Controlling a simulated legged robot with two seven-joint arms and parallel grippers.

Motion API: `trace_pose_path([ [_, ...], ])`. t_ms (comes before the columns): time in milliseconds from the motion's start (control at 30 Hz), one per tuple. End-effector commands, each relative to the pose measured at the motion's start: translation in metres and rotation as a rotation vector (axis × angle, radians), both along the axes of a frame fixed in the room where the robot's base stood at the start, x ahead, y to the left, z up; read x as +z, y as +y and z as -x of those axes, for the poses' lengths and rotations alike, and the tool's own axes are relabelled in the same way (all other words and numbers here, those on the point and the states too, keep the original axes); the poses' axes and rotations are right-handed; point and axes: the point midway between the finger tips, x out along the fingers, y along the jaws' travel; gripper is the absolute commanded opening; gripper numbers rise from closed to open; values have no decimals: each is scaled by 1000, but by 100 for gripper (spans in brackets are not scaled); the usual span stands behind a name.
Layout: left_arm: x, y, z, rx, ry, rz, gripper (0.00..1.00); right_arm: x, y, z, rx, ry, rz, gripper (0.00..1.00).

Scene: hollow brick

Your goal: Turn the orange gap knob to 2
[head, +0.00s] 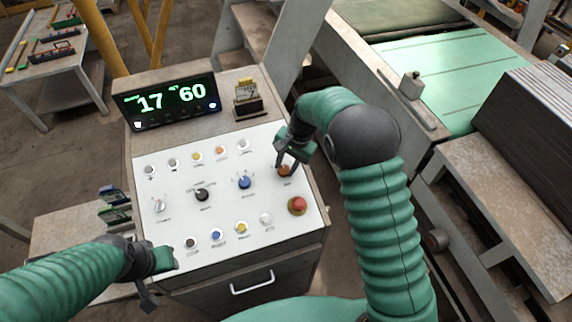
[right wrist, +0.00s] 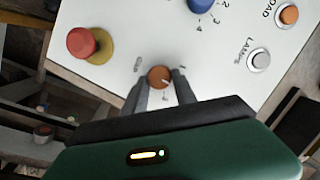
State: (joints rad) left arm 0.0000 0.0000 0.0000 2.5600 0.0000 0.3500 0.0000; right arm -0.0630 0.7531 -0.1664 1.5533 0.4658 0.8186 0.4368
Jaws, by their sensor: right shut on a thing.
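The orange gap knob (head: 285,171) sits at the right side of the white control panel (head: 180,178). In the right wrist view the knob (right wrist: 159,76) is between the two fingers of my right gripper (right wrist: 160,92), which is shut on it. Part of its scale is hidden by the fingers, and I cannot read its setting surely. My right gripper (head: 290,160) also shows in the head view, coming down on the knob from above. My left gripper (head: 158,278) is at the panel's lower left corner, away from the knobs; its fingers do not show clearly.
A red emergency button (head: 297,205) is just below the orange knob. A blue knob (head: 244,183) and a black knob (head: 202,195) lie to its left. Rows of small buttons sit above and below. A display (head: 170,100) reading 17 and 60 stands behind the panel.

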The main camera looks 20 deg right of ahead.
Motion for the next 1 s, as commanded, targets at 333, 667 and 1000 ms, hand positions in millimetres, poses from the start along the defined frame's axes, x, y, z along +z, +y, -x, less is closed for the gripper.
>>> trace_pose_path([
  [333,0,0,0,0,0,0,36,0,1,0,0,-1,-1,37],
  [667,0,0,0,0,0,0,36,0,0,0,0,0,0,55],
  [1000,-14,0,0,0,0,0,36,35,-8,1,0,-9,0,55],
])
